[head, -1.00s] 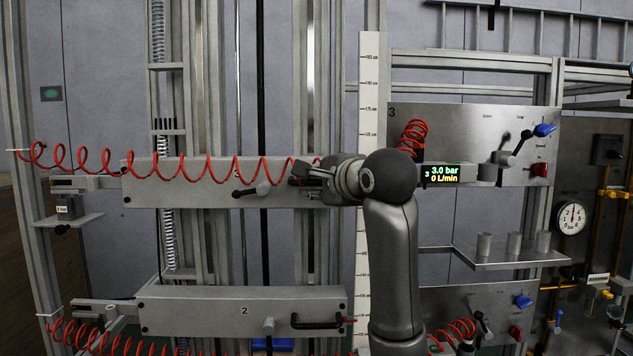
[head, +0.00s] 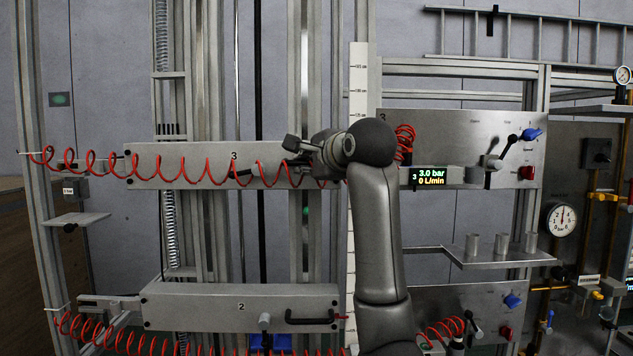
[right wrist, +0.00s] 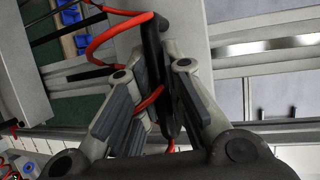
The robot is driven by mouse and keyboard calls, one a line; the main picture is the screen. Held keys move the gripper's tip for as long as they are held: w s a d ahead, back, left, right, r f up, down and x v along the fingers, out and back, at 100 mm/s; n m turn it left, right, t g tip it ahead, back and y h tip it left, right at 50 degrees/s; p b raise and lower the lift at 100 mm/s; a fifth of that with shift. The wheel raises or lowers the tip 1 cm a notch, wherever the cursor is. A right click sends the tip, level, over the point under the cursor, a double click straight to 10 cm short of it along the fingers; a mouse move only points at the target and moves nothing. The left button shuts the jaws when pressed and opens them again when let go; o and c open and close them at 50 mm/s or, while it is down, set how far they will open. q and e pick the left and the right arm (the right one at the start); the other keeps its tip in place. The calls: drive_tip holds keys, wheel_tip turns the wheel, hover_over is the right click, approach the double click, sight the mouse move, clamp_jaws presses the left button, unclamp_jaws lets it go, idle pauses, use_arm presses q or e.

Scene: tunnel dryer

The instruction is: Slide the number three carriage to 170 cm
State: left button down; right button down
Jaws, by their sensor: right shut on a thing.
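The number three carriage (head: 195,150) is a wide grey beam with a black 3 on it, high on the vertical rails in the head view. A red coiled hose runs across its front. My right gripper (head: 300,158) is at its right end. In the right wrist view, my right gripper (right wrist: 150,110) is shut on the carriage's black bar handle (right wrist: 153,45), with the red hose close by. The white height scale (head: 358,85) stands to the right; its marks are small, and my right arm hides the part beside the carriage. My left gripper is not in view.
The number two carriage (head: 200,306) sits lower on the same rails, with clear space between them. A panel (head: 455,135) with levers and a lit display (head: 428,177) is to the right. A shelf with several cups (head: 480,259) is below it. A small bracket shelf (head: 85,219) is at left.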

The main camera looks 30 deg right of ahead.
wheel_tip(320, 180, up, 5)
drive_tip(key=shift+s+r, duration=0.1)
drive_tip(key=shift+s, duration=0.05)
drive_tip(key=shift+r, duration=0.45)
drive_tip(key=c, duration=1.8)
unclamp_jaws()
drive_tip(key=shift+o, duration=0.2)
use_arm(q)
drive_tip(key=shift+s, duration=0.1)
use_arm(e)
drive_tip(key=v, duration=1.1)
drive_tip(key=shift+s, duration=0.45)
drive_tip(key=shift+f, duration=0.2)
